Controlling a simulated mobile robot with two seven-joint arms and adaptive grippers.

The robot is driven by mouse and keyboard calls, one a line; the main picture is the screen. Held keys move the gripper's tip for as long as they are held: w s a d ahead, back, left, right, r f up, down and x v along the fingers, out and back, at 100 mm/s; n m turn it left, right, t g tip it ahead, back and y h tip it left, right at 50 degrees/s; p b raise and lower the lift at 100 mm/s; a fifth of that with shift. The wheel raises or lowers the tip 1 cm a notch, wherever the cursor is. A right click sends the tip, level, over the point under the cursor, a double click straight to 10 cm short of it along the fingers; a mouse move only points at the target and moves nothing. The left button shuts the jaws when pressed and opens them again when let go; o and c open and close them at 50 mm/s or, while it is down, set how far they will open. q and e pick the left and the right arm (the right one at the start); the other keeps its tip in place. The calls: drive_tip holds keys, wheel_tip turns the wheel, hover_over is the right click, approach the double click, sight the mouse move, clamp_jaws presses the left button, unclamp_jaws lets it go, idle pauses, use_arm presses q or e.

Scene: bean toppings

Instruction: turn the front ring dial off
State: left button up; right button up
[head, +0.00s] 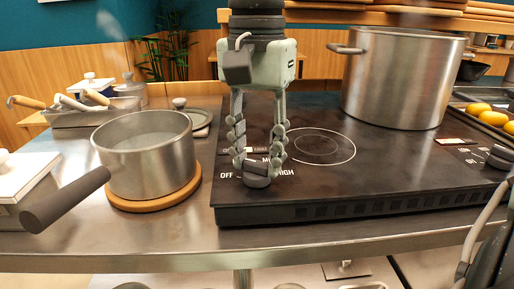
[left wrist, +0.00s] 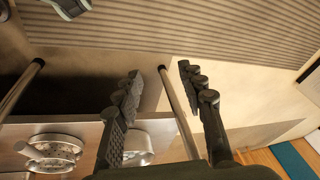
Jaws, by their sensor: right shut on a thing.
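The front ring dial (head: 257,181) is a dark round knob at the front left of the black cooktop (head: 330,190) in the head view. OFF is printed to its left and HIGH to its right. My right gripper (head: 257,168) reaches down from above and is shut on this dial, one finger on each side. The fingers hide part of the dial, so its pointer setting is unclear. A bare ring (head: 316,147) is marked on the cooktop behind it.
A steel saucepan (head: 147,158) stands on a round wooden board (head: 155,201) left of the cooktop. A large steel pot (head: 400,80) stands at the cooktop's back right. A second dial (head: 500,156) is at the right edge. The front counter strip (head: 330,236) is clear.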

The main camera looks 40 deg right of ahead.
sight(257, 162)
drive_tip(key=shift+n, duration=0.5)
use_arm(q)
drive_tip(key=shift+f, duration=0.25)
drive_tip(key=shift+w+a+f, duration=0.1)
drive_tip(key=shift+w, duration=0.1)
use_arm(e)
drive_tip(key=shift+n, duration=0.4)
drive_tip(key=o, duration=1.1)
drive_tip(key=shift+c, duration=0.2)
use_arm(q)
drive_tip(key=shift+s, duration=0.1)
use_arm(e)
drive_tip(key=shift+o, duration=0.5)
use_arm(q)
drive_tip(key=shift+s, duration=0.1)
drive_tip(key=shift+a, duration=0.1)
use_arm(e)
wheel_tip(257, 162, up, 12)
